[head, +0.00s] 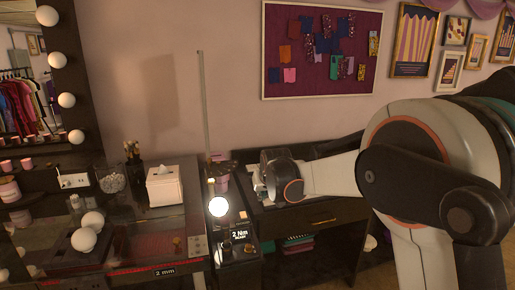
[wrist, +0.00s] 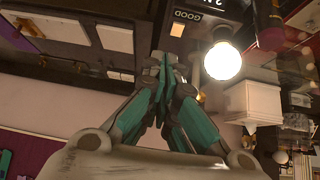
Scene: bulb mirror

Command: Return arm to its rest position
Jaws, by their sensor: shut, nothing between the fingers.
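My gripper (wrist: 164,64) shows in the wrist view with its teal-padded fingers together and nothing between them. In the head view my arm reaches in from the right, and its end is over the dark table; the fingers are hard to make out there. A lit bulb (head: 218,206) glows on the dark stand left of my arm's end. It also shows in the wrist view (wrist: 222,60), to the right of my fingers and apart from them. A sign reading "GOOD" (wrist: 188,15) is beside it.
The bulb mirror (head: 30,90) stands at the left with several bulbs on its frame. Two loose bulbs (head: 84,239) sit on the dressing table, near a tissue box (head: 166,186). A thin upright rod (head: 203,110) rises beside my arm's end. A pinboard (head: 320,50) hangs behind.

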